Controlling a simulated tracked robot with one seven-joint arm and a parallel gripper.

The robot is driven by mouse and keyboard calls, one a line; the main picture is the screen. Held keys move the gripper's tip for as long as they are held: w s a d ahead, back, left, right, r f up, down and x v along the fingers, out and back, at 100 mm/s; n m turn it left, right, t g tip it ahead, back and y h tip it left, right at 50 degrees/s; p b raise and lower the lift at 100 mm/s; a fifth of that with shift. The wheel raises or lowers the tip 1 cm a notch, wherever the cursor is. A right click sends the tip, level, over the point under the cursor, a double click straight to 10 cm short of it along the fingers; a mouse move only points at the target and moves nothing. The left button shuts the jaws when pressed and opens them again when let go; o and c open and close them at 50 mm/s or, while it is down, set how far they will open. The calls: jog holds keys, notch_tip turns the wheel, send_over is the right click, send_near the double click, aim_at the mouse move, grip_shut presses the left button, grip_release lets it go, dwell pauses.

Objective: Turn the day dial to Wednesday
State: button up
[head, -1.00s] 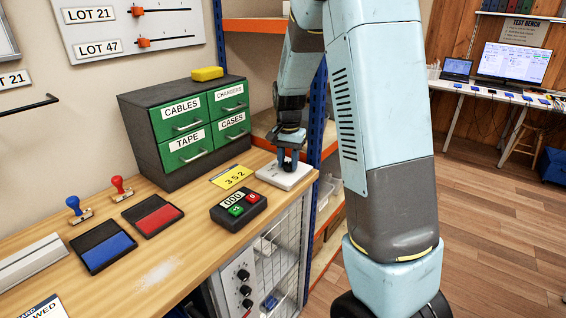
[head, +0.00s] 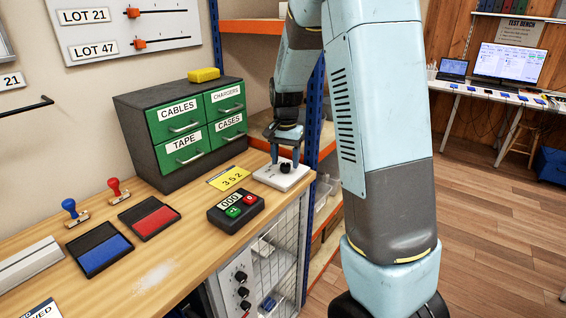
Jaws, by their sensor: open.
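A white plate (head: 270,177) with a black knob (head: 285,168) lies at the far right end of the wooden bench; it looks like the day dial. Any day markings on it are too small to read, so I cannot tell where it points. My gripper (head: 284,158) is open and points down just above and behind the knob, its two fingers spread apart. It holds nothing, and the knob shows clear in front of the fingers. Whether a fingertip still touches the plate is hard to tell.
A yellow 352 card (head: 229,179) and a black counter box (head: 236,211) with green and red buttons sit left of the plate. Green drawers (head: 182,126) stand behind. Blue (head: 99,254) and red (head: 149,216) ink pads lie further left. A blue-posted shelf rises behind the plate.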

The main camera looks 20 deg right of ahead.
aim_at(285, 165)
notch_tip(285, 165, up, 12)
jog(key=shift+r, duration=0.2)
dwell(0.4)
notch_tip(285, 165, down, 14)
jog(key=m, duration=0.3)
jog(key=shift+r, duration=0.15)
dwell(0.6)
jog(key=shift+m, duration=0.3)
jog(key=c, duration=1)
jog(key=shift+c, duration=0.2)
